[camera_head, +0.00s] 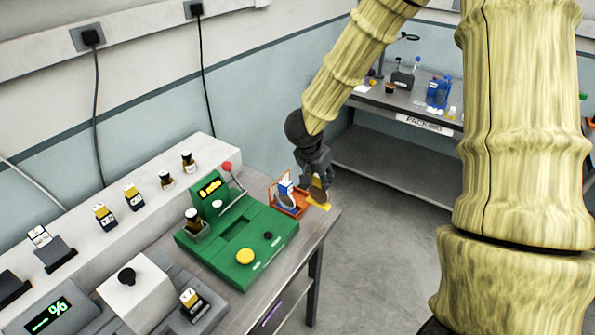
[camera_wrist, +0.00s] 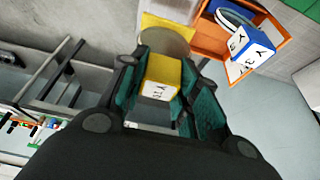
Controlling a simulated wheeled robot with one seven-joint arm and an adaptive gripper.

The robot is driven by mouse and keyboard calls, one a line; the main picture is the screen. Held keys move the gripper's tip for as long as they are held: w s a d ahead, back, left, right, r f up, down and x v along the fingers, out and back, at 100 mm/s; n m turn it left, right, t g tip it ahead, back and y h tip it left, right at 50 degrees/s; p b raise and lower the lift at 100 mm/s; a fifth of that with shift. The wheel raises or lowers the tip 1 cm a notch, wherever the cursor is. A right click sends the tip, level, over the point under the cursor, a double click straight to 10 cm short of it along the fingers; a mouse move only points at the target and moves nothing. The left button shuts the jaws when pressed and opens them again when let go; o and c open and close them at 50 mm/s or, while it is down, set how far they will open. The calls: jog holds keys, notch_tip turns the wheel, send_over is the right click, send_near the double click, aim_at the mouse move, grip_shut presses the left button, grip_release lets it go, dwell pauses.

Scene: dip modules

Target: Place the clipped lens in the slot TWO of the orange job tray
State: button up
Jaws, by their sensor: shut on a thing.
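My gripper (camera_head: 318,182) is at the right end of the bench, beside the orange job tray (camera_head: 303,208). In the wrist view my gripper (camera_wrist: 163,92) is shut on a yellow clip (camera_wrist: 163,74) with a white printed face. A round, greyish lens (camera_wrist: 168,43) shows just beyond the clip. The orange tray (camera_wrist: 276,42) is at the upper right of the wrist view. A blue-clipped lens stands in it; its blue clip (camera_wrist: 252,47) has white printed faces. I cannot read the slot numbers or tell whether the held lens touches anything.
A green machine (camera_head: 262,222) with a red-knobbed lever stands left of the tray. Several clipped pieces stand on the back ledge. Open floor and a packing table (camera_head: 425,115) are to the right.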

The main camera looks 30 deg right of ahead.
jog(key=w+a+f+p, duration=0.1)
jog(key=w+f+p, duration=0.2)
jog(key=w, duration=0.6)
jog(key=shift+w+f+p, duration=0.3)
jog(key=shift+f+p, duration=0.1)
jog(key=shift+f, duration=0.4)
jog(key=shift+f, duration=0.15)
jog(key=o, duration=1.1)
jog(key=shift+o, duration=0.2)
jog(key=b+v, duration=0.2)
jog(key=v, duration=1)
